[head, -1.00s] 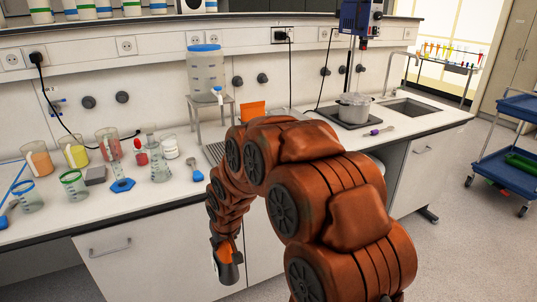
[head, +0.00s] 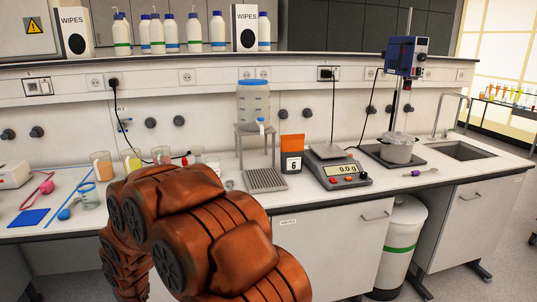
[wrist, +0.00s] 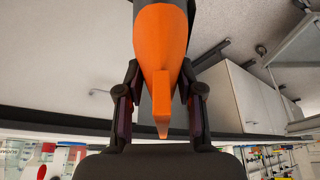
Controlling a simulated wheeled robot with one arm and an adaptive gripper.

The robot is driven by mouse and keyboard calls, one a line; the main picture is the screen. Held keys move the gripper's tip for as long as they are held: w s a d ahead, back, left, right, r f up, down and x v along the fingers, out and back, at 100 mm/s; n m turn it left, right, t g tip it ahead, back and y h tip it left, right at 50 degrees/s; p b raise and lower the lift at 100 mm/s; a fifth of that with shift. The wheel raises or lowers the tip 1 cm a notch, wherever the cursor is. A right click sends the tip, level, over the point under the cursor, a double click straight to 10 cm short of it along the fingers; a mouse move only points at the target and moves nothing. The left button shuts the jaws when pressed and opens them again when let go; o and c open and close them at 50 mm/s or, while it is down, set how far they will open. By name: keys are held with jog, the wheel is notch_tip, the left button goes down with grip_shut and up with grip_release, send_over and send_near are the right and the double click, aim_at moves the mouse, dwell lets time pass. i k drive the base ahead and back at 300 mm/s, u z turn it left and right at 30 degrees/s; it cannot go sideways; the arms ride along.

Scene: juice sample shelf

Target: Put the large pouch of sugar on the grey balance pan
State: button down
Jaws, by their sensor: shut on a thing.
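The balance (head: 342,170) stands on the bench right of centre in the head view. Its grey pan (head: 328,152) is on top and looks empty, and the display reads 0.0 g. In the wrist view my gripper (wrist: 161,108) is shut on an orange pouch (wrist: 160,45), one finger on each side. The pouch narrows towards the palm and has a dark part at its far end. No label shows on it. In the head view my arm covers the lower middle left, and the gripper and pouch are not visible there.
An orange container labelled 6 (head: 292,146) stands just left of the balance, with a ribbed grey tray (head: 265,180) beside it. A stirrer with a pot (head: 397,148) stands to the right. Beakers (head: 102,165) stand left. A white bin (head: 402,245) is under the bench.

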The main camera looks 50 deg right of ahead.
aim_at(327, 149)
jog(key=u, duration=2.1)
jog(key=k, duration=2.5)
jog(key=z, duration=2.05)
